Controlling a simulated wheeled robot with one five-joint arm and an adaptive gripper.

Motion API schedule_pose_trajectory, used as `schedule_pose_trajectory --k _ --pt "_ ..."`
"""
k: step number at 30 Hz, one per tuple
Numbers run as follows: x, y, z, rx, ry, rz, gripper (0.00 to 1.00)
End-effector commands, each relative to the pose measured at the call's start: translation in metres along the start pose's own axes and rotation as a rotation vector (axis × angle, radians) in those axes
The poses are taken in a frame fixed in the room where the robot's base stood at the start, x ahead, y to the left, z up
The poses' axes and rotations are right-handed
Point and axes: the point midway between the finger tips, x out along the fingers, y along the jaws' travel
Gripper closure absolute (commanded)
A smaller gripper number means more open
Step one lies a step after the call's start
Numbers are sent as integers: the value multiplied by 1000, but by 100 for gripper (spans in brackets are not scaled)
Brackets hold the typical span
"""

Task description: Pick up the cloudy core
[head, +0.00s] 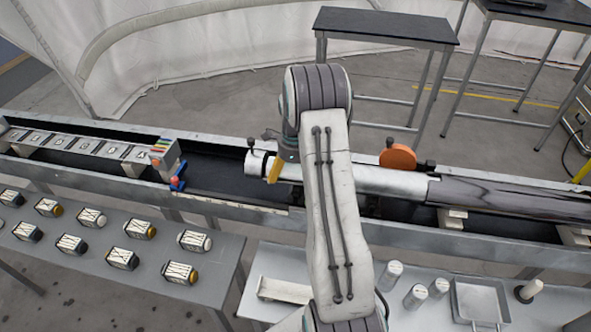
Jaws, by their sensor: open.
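Several small cores in dark frames with cream panels stand on the grey table (225,262) at the lower left. Some have amber ends, such as the front one (180,272); others have pale ends, such as the core (194,240) at the right of the group and another core (92,217) further left. Some ends look dark. I cannot tell from this view which core is cloudy. My arm reaches up across the middle, over the long trough, away from the cores.
A long metal trough (230,208) crosses the scene, holding a silver tube (390,183) with an orange disc (398,157). A lower bench holds white cylinders (415,297) and a metal tray (478,300). Dark tables (385,25) stand behind.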

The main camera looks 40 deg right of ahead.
Motion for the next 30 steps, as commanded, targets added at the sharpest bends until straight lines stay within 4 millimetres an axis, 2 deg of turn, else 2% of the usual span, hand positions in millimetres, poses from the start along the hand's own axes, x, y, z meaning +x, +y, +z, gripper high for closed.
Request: schedule_pose_trajectory --k 2,20,30 --pt "0 0 0 0 0 0 4" --pt "0 0 0 0 0 0 57" --pt "-5 -1 0 0 -1 -3 57"
